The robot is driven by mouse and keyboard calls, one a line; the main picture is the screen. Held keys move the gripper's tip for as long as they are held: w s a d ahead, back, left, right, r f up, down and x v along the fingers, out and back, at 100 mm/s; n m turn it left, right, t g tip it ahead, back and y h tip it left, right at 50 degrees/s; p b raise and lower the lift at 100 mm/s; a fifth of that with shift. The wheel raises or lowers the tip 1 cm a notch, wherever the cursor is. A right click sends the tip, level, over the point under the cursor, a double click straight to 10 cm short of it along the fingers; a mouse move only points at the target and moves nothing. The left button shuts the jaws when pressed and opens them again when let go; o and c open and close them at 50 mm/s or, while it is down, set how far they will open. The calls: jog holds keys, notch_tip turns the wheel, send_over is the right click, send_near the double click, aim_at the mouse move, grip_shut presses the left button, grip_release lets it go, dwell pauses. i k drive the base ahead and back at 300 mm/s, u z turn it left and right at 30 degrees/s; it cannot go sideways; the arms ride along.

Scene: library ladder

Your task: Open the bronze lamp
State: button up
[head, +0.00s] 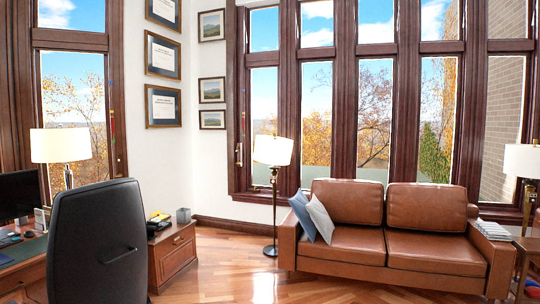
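Three lamps with pale shades are in the head view. A floor lamp (273,152) with a thin dark pole and round base stands left of the sofa, its shade tilted. A table lamp (529,162) with a dark bronze-brown base stands at the right edge, partly cut off. Another table lamp (61,147) with a metallic stem stands at the left, its lower part hidden behind the desk things and chair. I cannot tell for sure which is the bronze lamp, or whether any is lit. My gripper is not in view.
A brown leather sofa (345,249) with two cushions stands under the tall windows. A black office chair (97,243) blocks the left foreground, by a desk with a monitor (18,196). A wooden cabinet (172,255) stands behind it. The wood floor (235,278) between chair and sofa is clear.

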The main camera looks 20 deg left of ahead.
aim_at(271, 251)
jog(key=u, duration=0.15)
jog(key=i, duration=0.75)
jog(key=u, duration=0.65)
jog(key=i, duration=2)
jog(key=u, duration=0.65)
jog(key=i, duration=2.4)
jog(key=z, duration=0.2)
jog(key=i, duration=2.3)
jog(key=z, duration=0.5)
jog(key=i, duration=1)
jog(key=z, duration=0.2)
